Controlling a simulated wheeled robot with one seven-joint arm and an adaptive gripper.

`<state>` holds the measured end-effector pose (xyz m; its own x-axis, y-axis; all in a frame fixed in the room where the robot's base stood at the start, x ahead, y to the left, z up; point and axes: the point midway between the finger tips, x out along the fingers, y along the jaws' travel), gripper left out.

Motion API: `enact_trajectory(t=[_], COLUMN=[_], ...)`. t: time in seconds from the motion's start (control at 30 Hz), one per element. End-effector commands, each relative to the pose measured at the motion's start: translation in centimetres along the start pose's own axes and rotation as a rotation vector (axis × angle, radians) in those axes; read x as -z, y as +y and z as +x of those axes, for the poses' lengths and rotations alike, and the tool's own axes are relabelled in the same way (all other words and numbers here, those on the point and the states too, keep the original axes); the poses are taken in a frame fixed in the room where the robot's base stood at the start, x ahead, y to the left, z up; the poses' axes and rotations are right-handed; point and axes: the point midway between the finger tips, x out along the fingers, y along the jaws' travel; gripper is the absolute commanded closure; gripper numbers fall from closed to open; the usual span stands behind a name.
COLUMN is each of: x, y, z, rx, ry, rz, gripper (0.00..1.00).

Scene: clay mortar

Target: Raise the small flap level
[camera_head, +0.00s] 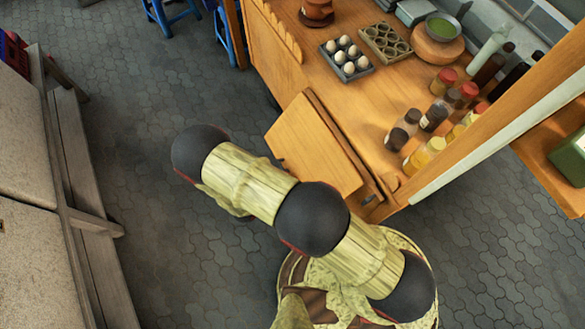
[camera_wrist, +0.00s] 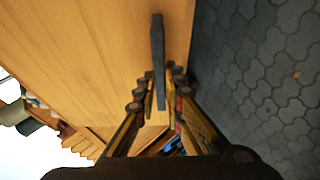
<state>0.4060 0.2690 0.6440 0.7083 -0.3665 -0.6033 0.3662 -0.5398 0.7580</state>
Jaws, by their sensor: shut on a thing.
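The small wooden flap (camera_head: 314,147) is at the near left end of the wooden counter, in the head view. It appears tilted against the counter top, and my arm covers its lower part. In the wrist view a broad wooden face (camera_wrist: 95,45) fills the left and middle, with a dark grey upright bar (camera_wrist: 158,50) standing out in front of it. My gripper (camera_wrist: 155,88) has its fingers on both sides of this bar and is shut on it. In the head view my gripper is hidden behind my arm.
The counter top (camera_head: 375,125) holds a tray of eggs (camera_head: 346,58), several bottles and jars, and a green bowl (camera_head: 442,27). A wooden post (camera_head: 490,125) rises at its right. A pale bench (camera_head: 85,200) stands at left. Paved floor (camera_head: 150,270) between is clear.

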Motion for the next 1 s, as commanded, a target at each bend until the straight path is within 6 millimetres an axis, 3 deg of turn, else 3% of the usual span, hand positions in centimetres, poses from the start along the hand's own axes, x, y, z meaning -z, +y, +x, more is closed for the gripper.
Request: enact_trajectory(t=[0.03,0.1,0.4,0.6,1.0], x=[0.8,1.4,3.4,4.4,6.0], y=[1.1,1.7,4.5,6.6,11.4], z=[-1.7,-3.0,-7.9,-10.3,-13.9], rx=[0.04,0.096,0.321,0.443,0.431], ry=[0.003,0.003,0.001,0.002,0.005], rz=[0.016,0.04,0.135,0.186,0.183], gripper=[1.0,1.0,1.0,1.0,1.0])
